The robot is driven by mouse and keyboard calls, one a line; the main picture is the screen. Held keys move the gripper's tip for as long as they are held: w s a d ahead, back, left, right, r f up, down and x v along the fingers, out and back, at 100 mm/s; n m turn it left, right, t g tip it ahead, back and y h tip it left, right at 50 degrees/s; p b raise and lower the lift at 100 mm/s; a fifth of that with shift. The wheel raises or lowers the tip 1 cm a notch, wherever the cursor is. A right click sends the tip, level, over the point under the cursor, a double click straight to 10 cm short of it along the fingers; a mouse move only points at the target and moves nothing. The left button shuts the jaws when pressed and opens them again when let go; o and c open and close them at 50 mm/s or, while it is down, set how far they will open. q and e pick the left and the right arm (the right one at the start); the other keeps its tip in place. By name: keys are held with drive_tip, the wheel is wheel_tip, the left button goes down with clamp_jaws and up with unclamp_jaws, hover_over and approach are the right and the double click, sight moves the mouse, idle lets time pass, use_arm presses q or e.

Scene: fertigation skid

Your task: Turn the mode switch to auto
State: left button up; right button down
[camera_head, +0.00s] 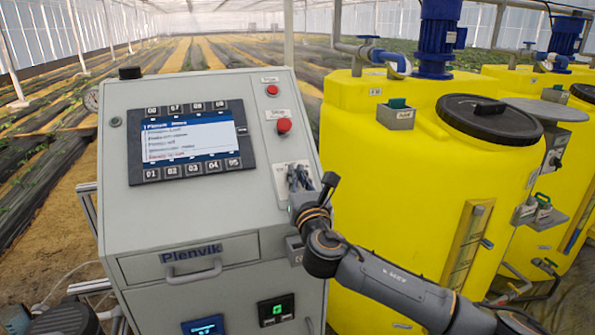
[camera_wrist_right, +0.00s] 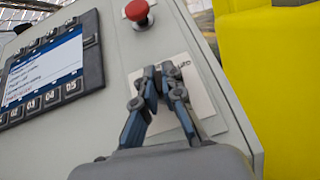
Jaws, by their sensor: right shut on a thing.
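The mode switch sits on a pale label plate (camera_head: 280,177) on the right side of the grey control cabinet's sloped panel, below the red stop button. The plate also shows in the right wrist view (camera_wrist_right: 204,103). My right gripper (camera_head: 299,178) reaches in from the lower right, its fingers at the plate. In the right wrist view the fingertips (camera_wrist_right: 165,72) are close together over the plate, shut on the switch knob. The fingers hide the knob, so its pointing direction cannot be told. My left gripper is not in view.
A red mushroom stop button (camera_head: 284,125) sits just above, also in the wrist view (camera_wrist_right: 137,11); a smaller red button (camera_head: 272,90) is higher. A display (camera_head: 190,143) is to the left. A drawer handle (camera_head: 193,272) protrudes below. Yellow tanks (camera_head: 385,200) stand close on the right.

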drive_tip(key=m+h, duration=0.6)
drive_tip(key=shift+s+a+f+m+g, duration=0.1)
drive_tip(key=shift+a+f+m+g, duration=0.1)
drive_tip(key=shift+f+m+g, duration=0.15)
drive_tip(key=shift+d+f+m+g+h+p, duration=0.1)
drive_tip(key=shift+m+g+h+p, duration=0.55)
drive_tip(key=shift+m+h, duration=1.3)
drive_tip(key=shift+g, duration=0.4)
drive_tip(key=c, duration=1.5)
unclamp_jaws()
drive_tip(key=shift+o, duration=0.2)
drive_tip(key=shift+r, duration=0.2)
drive_tip(key=shift+r, duration=0.1)
drive_tip(key=v, duration=1.1)
drive_tip(key=shift+s+a, duration=0.3)
drive_tip(key=shift+s, duration=0.05)
